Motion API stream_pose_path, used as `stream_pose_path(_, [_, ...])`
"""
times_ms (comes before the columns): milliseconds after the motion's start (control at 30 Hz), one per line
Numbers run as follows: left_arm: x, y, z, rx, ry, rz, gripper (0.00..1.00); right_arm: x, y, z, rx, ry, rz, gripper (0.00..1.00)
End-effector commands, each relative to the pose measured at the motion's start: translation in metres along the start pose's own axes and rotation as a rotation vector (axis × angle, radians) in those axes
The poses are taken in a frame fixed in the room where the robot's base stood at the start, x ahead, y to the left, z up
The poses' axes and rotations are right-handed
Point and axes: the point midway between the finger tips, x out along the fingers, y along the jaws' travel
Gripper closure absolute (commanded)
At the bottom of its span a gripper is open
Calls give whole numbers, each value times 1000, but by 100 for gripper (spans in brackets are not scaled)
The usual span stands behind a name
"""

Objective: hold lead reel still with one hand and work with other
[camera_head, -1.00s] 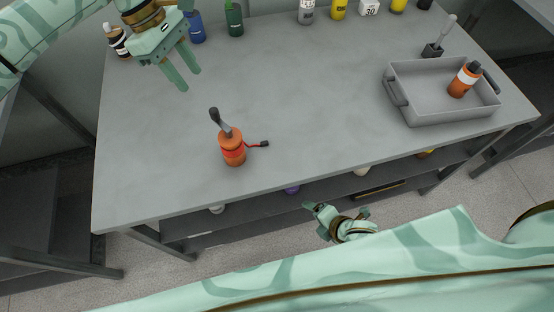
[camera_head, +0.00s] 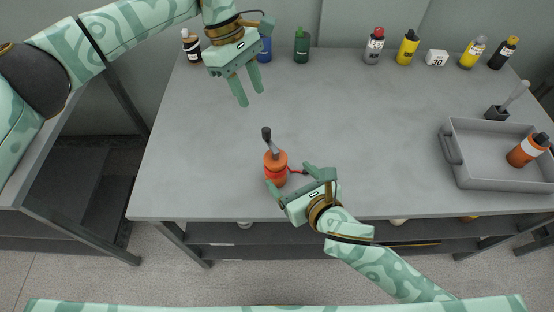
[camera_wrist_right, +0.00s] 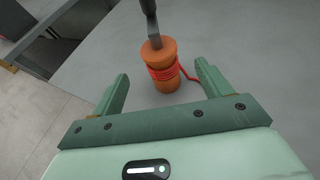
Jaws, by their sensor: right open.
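The lead reel (camera_head: 276,168) is an orange spool wound with red cord, with a dark handle sticking up from its top. It stands upright near the front edge of the table, and a red lead reaches out to its right. My right gripper (camera_head: 290,179) is open at the reel's near right side. In the right wrist view the reel (camera_wrist_right: 162,68) stands between the line of the two spread fingers, near their tips, with gaps on both sides. My left gripper (camera_head: 250,97) is open and empty, above the table behind and left of the reel.
A grey tray (camera_head: 480,183) at the right holds an orange bottle (camera_head: 526,150). A dark holder with a grey-handled tool (camera_head: 498,112) stands behind it. Several bottles and a white block marked 30 (camera_head: 436,58) line the back. The table's middle is clear.

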Motion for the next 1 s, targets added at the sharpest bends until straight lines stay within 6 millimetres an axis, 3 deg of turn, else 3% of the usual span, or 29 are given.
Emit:
stream_pose_path(200, [0, 0, 0, 0, 0, 0, 64, 52, 0, 1, 4, 0, 0, 23])
stream_pose_path(400, [0, 0, 0, 0, 0, 0, 64, 88, 0, 0, 4, 1, 1, 23])
stream_pose_path(600, [0, 0, 0, 0, 0, 0, 64, 104, 0, 0, 3, 0, 2, 23])
stream_pose_path(867, [0, 0, 0, 0, 0, 0, 64, 105, 0, -1, 2, 1, 2, 23])
stream_pose_path(900, [0, 0, 0, 0, 0, 0, 64, 105, 0, -1, 2, 1, 2, 25])
stream_pose_path(1000, [0, 0, 0, 0, 0, 0, 64, 105, 0, -1, 2, 1, 2, 53])
